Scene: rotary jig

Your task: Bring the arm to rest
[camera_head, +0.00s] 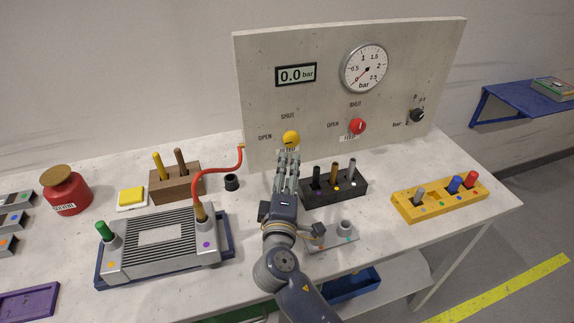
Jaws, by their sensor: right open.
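My right arm comes in from the bottom, and its gripper (289,156) points at the upright panel, just below the yellow knob (291,138). The gripper is open, with nothing seen between its fingers. Whether the fingertips touch the knob I cannot tell. The gripper and wrist hide part of the table and the label under the knob. My left gripper is not in view.
The panel (430,65) carries a display reading 0.0 bar, a dial gauge (364,69) and a red knob (358,126). A grey jig (125,258) with a red hose (219,170) is left. A black block (325,196) and yellow rack (440,211) are right.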

